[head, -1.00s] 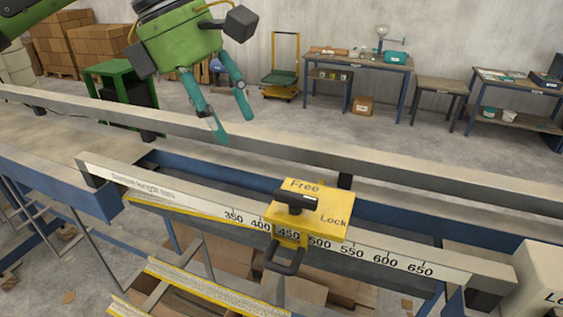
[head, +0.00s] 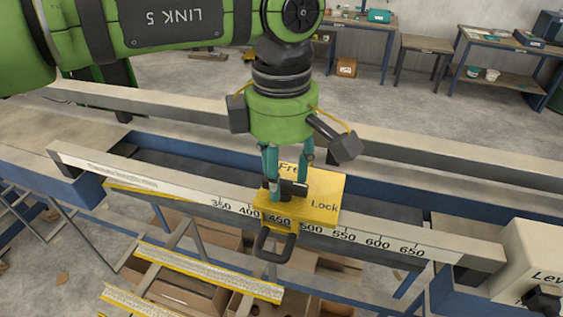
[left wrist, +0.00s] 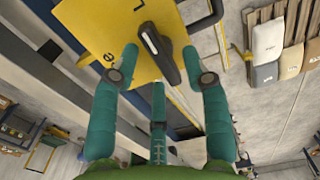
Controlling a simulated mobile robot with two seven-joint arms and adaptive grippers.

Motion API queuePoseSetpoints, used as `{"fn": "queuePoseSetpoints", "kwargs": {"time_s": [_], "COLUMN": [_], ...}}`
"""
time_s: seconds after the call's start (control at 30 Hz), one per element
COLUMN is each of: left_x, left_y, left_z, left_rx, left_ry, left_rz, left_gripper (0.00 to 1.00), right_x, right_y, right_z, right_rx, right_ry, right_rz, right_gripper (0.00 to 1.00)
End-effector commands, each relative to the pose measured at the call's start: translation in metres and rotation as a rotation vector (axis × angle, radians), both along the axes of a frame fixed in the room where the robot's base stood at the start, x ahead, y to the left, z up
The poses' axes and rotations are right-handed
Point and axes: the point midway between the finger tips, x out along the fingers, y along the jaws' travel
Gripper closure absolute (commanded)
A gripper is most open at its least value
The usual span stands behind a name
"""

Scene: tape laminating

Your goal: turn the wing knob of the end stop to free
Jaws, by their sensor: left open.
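The end stop (head: 325,190) is a yellow block on the length scale, near 450 to 500. Its top reads "Free" at the far side, partly hidden by my fingers, and "Lock" at the right. The black wing knob (head: 294,189) sits on top; in the left wrist view the knob (left wrist: 158,52) is a dark elongated bar. My left gripper (head: 288,174) is above the end stop, pointing down, its teal fingers open around the knob. In the left wrist view the fingers (left wrist: 160,66) lie on both sides of the knob, with a third below. Contact cannot be told. My right gripper is out of view.
A black handle loop (head: 272,246) hangs at the front of the end stop. The scale rail (head: 170,190) runs left to right, with a long grey beam (head: 420,170) behind it. A pale lever box (head: 530,265) stands at the right end.

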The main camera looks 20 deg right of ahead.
Motion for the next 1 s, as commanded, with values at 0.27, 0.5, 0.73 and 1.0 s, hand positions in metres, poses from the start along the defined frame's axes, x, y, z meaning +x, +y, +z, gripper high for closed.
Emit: {"fn": "queuePoseSetpoints", "kwargs": {"time_s": [0.27,0.5,0.73,1.0], "left_x": [0.000,0.000,0.000,0.000], "left_y": [0.000,0.000,0.000,0.001], "left_z": [-0.002,-0.001,-0.002,-0.005], "left_rx": [-0.001,-0.001,-0.001,-0.001], "left_ry": [0.000,-0.001,-0.001,0.000], "left_rz": [0.000,0.000,0.018,0.145], "left_gripper": [0.62,1.00,1.00,1.00], "right_x": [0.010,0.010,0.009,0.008], "right_y": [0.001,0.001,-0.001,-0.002], "right_z": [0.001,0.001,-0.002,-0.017], "right_rx": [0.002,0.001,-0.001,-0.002], "right_ry": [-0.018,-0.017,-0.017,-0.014], "right_rz": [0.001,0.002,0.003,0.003], "right_gripper": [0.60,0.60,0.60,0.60]}}
